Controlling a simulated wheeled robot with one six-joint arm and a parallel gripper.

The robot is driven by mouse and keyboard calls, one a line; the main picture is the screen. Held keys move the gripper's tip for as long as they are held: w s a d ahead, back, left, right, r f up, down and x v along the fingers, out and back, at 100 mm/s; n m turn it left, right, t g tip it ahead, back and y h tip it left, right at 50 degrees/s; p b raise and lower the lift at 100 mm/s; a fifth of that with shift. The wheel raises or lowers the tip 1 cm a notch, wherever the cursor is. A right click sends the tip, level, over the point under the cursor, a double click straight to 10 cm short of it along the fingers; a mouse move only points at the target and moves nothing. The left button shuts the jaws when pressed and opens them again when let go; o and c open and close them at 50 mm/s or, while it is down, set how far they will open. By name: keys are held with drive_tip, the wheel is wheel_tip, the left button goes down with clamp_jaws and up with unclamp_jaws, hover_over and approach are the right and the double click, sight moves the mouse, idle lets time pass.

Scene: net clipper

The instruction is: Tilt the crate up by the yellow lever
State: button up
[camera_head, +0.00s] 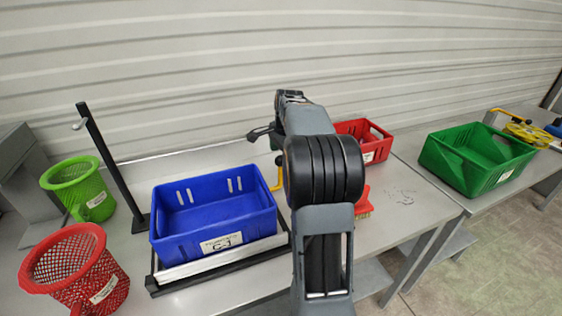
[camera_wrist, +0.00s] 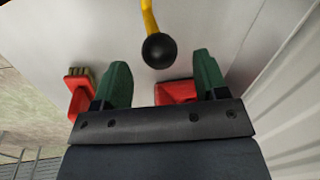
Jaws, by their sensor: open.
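The blue crate (camera_head: 212,213), labelled C-1, sits on a black and silver frame on the grey table in the head view. The yellow lever (camera_head: 276,173) stands at the crate's right side, partly hidden by my arm. In the wrist view the yellow lever (camera_wrist: 149,18) enters from the top and ends in a black ball knob (camera_wrist: 159,50). My gripper (camera_wrist: 158,82) is open, with its two green fingers apart. The knob appears between and beyond the fingertips, and I see no contact. My arm hides most of the gripper in the head view.
A red crate (camera_head: 367,139) and a red brush (camera_head: 363,202) are to the right of my arm. A green crate (camera_head: 478,158) stands on the right-hand table. A green basket (camera_head: 80,188), a red basket (camera_head: 74,264) and a black post (camera_head: 110,165) are on the left.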

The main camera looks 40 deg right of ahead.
sight(281, 156)
drive_tip(key=shift+w+f, duration=0.2)
drive_tip(key=shift+f, duration=0.8)
drive_tip(key=shift+w+f, duration=0.15)
drive_tip(key=shift+f, duration=0.8)
drive_tip(key=shift+c, duration=0.2)
